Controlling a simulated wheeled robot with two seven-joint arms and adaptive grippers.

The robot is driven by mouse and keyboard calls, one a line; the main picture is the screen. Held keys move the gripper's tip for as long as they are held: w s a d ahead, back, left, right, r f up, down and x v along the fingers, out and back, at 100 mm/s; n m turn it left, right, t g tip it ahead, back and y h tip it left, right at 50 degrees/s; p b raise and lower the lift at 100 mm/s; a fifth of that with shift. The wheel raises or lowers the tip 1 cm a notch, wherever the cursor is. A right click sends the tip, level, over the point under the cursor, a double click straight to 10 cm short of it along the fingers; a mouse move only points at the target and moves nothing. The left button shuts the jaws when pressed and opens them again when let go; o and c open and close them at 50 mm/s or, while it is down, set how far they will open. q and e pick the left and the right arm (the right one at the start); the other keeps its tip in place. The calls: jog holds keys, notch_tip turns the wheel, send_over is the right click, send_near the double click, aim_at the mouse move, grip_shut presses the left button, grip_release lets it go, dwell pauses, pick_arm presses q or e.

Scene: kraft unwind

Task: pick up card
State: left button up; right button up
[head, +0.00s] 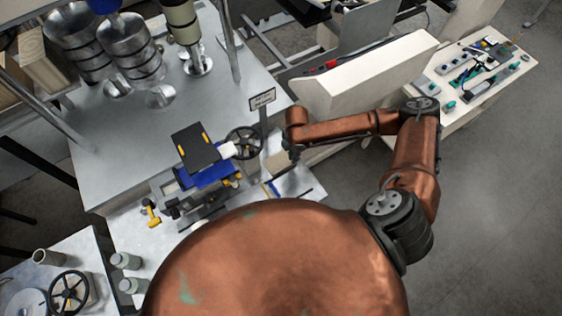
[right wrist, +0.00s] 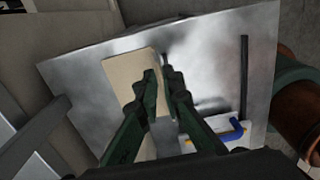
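The card appears to be the beige flat piece (right wrist: 122,70) on a shiny metal plate (right wrist: 212,60) in the right wrist view. My right gripper (right wrist: 160,76) has dark green fingers with tips close together over the card's right part. The left finger covers some of the card. I cannot tell whether the fingers pinch its edge or only hover over it. In the head view my right gripper (head: 293,153) is small and dark, above the bench by the black handwheel (head: 244,143). My left gripper is not in view.
A blue-handled tool (right wrist: 232,130) and a dark bar (right wrist: 244,75) lie right of the card. A small sign (head: 263,99) stands behind the handwheel. A blue and black device (head: 205,172) sits to its left. A white workbench with tools (head: 480,75) is at upper right.

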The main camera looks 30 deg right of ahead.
aim_at(280, 161)
notch_tip(280, 161, down, 4)
jog(key=shift+w+a+r+p, duration=0.1)
jog(key=shift+w+p, duration=0.05)
jog(key=shift+p, duration=0.25)
jog(key=shift+f, duration=0.55)
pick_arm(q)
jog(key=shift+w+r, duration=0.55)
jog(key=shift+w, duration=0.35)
pick_arm(e)
jog(key=shift+c, duration=0.4)
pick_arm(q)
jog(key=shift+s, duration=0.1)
pick_arm(e)
grip_shut()
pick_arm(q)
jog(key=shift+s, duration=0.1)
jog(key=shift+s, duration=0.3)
